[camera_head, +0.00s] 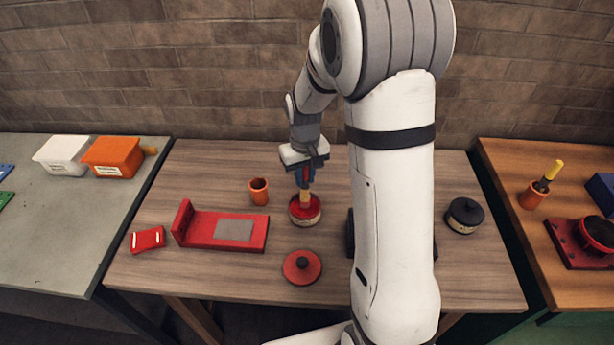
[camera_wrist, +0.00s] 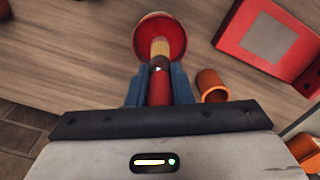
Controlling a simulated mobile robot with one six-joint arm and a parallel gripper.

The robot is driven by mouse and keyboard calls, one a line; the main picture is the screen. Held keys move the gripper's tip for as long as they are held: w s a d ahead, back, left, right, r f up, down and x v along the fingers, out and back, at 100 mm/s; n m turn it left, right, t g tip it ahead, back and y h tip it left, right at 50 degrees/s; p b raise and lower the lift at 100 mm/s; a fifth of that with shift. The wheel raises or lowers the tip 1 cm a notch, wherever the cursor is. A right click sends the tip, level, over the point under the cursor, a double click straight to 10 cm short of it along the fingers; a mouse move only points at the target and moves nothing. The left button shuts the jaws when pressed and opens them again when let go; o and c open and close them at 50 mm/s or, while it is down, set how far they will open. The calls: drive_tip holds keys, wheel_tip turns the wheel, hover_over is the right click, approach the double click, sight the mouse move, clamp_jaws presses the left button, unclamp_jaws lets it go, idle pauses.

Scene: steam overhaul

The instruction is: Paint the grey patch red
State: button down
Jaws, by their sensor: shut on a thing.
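The grey patch (camera_head: 234,230) lies on the flat top of a red plate (camera_head: 198,233) with an upright red end at its left. Plate and patch also show at the upper right of the wrist view (camera_wrist: 268,38). My gripper (camera_head: 305,178) is shut on a brush (camera_wrist: 159,75) with a red handle and pale bristles. The brush points down into an open pot of red paint (camera_head: 305,210), and its tip overlaps the paint in both views. Whether the bristles are wet is hidden. The pot's red lid (camera_head: 302,267) with a dark knob lies in front of it.
An orange cup (camera_head: 259,191) stands behind the plate. A small red block (camera_head: 148,239) with pale marks lies left of it. A dark-lidded pot (camera_head: 464,215) stands at the right, beyond my arm. Side tables hold bins (camera_head: 113,157) at left and another brush cup (camera_head: 532,195) at right.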

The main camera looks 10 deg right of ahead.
drive_tip(key=shift+r+p, duration=1.55)
drive_tip(key=shift+r, duration=1.2)
drive_tip(key=shift+f, duration=0.1)
